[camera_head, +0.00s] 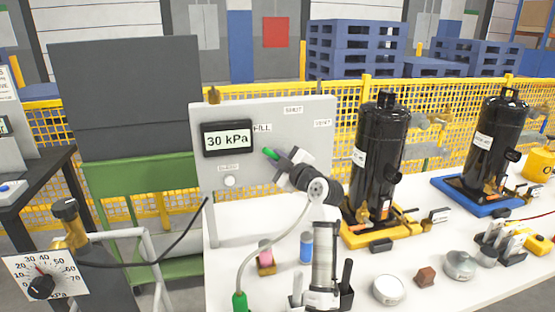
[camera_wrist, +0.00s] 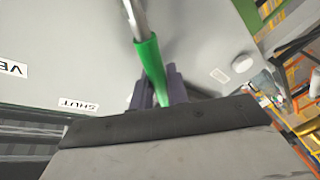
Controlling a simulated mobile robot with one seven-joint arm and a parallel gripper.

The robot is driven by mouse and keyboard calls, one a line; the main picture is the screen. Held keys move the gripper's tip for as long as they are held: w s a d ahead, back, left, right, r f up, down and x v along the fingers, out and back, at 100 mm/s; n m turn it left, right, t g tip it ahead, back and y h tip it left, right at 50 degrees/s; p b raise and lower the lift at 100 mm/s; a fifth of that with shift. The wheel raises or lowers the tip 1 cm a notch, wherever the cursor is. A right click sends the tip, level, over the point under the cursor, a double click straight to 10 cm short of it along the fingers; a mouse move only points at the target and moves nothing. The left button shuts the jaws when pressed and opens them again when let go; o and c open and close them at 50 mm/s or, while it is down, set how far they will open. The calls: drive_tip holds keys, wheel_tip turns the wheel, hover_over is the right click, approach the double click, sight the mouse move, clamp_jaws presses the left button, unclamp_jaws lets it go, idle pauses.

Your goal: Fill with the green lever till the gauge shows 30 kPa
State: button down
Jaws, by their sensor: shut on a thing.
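My gripper (camera_head: 281,160) is shut on the lever. In the wrist view the lever's green grip (camera_wrist: 150,66) runs between the fingers of my gripper (camera_wrist: 165,88), with its bare metal rod beyond. My gripper and arm hide the lever's pivot in the head view.
SHUT (camera_head: 293,110) and VENT (camera_head: 322,123) labels are on the panel. Black cylinders (camera_head: 377,150) (camera_head: 495,145) stand on yellow and blue bases at right. Pink and blue small items (camera_head: 306,246), tins and blocks lie on the white table.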

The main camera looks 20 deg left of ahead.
drive_tip(key=shift+d+m+b, duration=0.1)
drive_tip(key=shift+m+b, duration=0.2)
drive_tip(key=shift+b, duration=0.05)
drive_tip(key=m+b, duration=0.1)
drive_tip(key=w+d+r+m+b, duration=0.1)
drive_tip(key=m, duration=0.1)
drive_tip(key=d+m+t+b, duration=0.1)
drive_tip(key=shift+w+r+y+b, duration=0.2)
drive_tip(key=shift+r+y+b, duration=0.1)
drive_tip(key=shift+y+b, duration=0.1)
drive_tip(key=m, duration=0.1)
drive_tip(key=w+d+m+t+b, duration=0.1)
drive_tip(key=m, duration=0.1)
drive_tip(key=shift+r, duration=0.35)
drive_tip(key=shift+w+d+r+m+t+b, duration=0.1)
drive_tip(key=shift+w+d+m+t+b, duration=0.15)
drive_tip(key=shift+m, duration=0.3)
drive_tip(key=shift+w+d+r+m+t+b, duration=0.15)
drive_tip(key=shift+d+m, duration=0.15)
drive_tip(key=shift+m, duration=0.3)
drive_tip(key=shift+w+d+f+m+t+b, duration=0.1)
drive_tip(key=shift+d+m+t, duration=0.15)
drive_tip(key=shift+m, duration=0.3)
drive_tip(key=c, duration=1.4)
unclamp_jaws()
drive_tip(key=shift+d, duration=0.1)
drive_tip(key=shift+s, duration=0.1)
